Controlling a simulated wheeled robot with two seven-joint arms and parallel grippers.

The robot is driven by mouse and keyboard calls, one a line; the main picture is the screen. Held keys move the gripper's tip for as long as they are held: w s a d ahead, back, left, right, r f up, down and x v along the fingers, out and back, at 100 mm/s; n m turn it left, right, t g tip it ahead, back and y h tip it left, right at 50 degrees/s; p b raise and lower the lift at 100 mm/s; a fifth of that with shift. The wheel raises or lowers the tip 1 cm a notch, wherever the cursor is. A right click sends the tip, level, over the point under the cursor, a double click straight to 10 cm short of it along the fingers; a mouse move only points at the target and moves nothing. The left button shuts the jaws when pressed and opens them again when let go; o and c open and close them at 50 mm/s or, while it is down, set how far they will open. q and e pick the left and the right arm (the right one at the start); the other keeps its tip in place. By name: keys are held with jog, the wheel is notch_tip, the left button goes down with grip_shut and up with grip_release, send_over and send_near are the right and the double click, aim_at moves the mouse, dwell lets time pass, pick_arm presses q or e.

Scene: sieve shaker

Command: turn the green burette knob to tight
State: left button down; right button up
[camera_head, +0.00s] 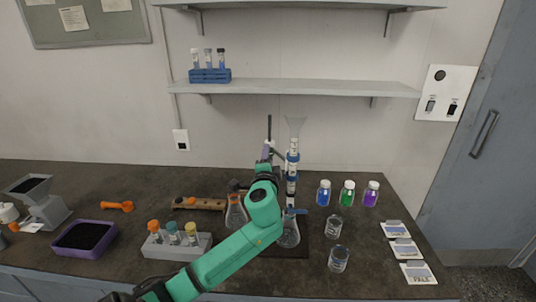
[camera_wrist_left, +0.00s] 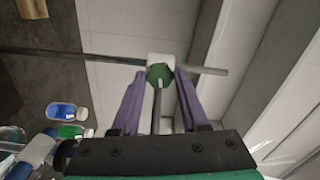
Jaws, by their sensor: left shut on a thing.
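The green knob (camera_wrist_left: 160,75) sits on a white clamp block (camera_wrist_left: 161,59) where rods cross, in the left wrist view. My left gripper (camera_wrist_left: 163,80) has its two purple fingers on either side of the knob and is shut on it. In the head view, my left gripper (camera_head: 267,153) is raised at the stand rod (camera_head: 269,128), just left of the upright burette (camera_head: 292,165). The knob is hidden there by my gripper and arm. My right gripper is in neither view.
A flask (camera_head: 289,235) stands below the burette, and an orange-banded flask (camera_head: 236,213) is left of it. Two beakers (camera_head: 334,228) (camera_head: 338,260) and blue, green and purple bottles (camera_head: 347,194) stand to the right. A tube rack (camera_head: 178,246) is beside my forearm.

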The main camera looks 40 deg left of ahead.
pick_arm(q)
jog(key=shift+m+p, duration=0.5)
jog(key=shift+m, duration=0.7)
jog(key=shift+c, duration=2.2)
grip_release()
jog(key=b+v, duration=0.4)
jog(key=v, duration=1)
jog(key=shift+s+d, duration=0.2)
